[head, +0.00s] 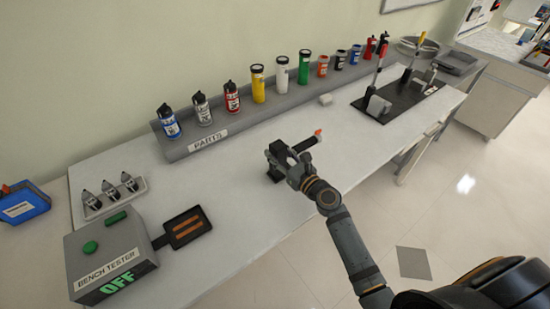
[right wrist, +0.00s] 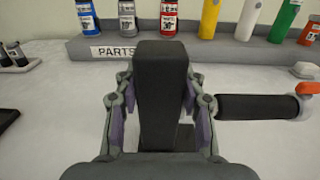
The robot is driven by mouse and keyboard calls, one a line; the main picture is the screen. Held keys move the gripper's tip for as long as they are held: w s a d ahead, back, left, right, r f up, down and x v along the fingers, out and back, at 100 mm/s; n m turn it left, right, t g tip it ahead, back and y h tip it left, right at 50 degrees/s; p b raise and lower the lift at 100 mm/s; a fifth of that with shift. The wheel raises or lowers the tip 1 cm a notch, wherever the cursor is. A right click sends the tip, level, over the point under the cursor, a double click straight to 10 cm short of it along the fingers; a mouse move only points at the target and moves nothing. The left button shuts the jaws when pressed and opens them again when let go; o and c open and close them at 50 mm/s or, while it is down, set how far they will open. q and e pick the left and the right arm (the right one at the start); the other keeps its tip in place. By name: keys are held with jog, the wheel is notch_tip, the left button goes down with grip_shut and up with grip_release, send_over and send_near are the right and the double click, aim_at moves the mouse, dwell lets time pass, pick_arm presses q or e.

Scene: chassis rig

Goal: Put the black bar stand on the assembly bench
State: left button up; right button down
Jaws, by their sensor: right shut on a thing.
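The black bar stand (right wrist: 160,85) shows in the right wrist view as an upright dark block between my right gripper's fingers (right wrist: 160,108). In the head view the stand (head: 277,153) is at the middle of the white assembly bench (head: 240,190), partly hidden by my right gripper (head: 293,166). The gripper is shut on it. The stand is at or just above the bench top; I cannot tell if it touches. A black bar with an orange end (right wrist: 258,106) reaches out to the right beside the fingers; whether it joins the stand is hidden. My left gripper is not in view.
A grey parts rack (head: 235,133) with several bottles runs along the wall. A bench tester (head: 110,255) reading OFF and a dark tray (head: 187,227) are at left. A black plate with upright levers (head: 395,95) is at right. The bench front is clear.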

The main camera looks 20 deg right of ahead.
jog(key=shift+w+a+r, duration=0.1)
jog(key=shift+a, duration=0.15)
jog(key=shift+s+d+r, duration=0.1)
jog(key=shift+s+d, duration=0.05)
jog(key=shift+s, duration=0.15)
jog(key=c, duration=1.1)
grip_release()
jog(key=shift+d+f, duration=0.15)
jog(key=shift+f, duration=0.05)
jog(key=o, duration=0.3)
jog(key=shift+r, duration=0.1)
jog(key=shift+s, duration=0.15)
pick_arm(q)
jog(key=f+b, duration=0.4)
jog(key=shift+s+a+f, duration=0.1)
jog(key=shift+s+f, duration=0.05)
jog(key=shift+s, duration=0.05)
pick_arm(e)
jog(key=v, duration=1.1)
jog(key=shift+s, duration=0.3)
jog(key=shift+s+r, duration=0.1)
jog(key=shift+r, duration=0.05)
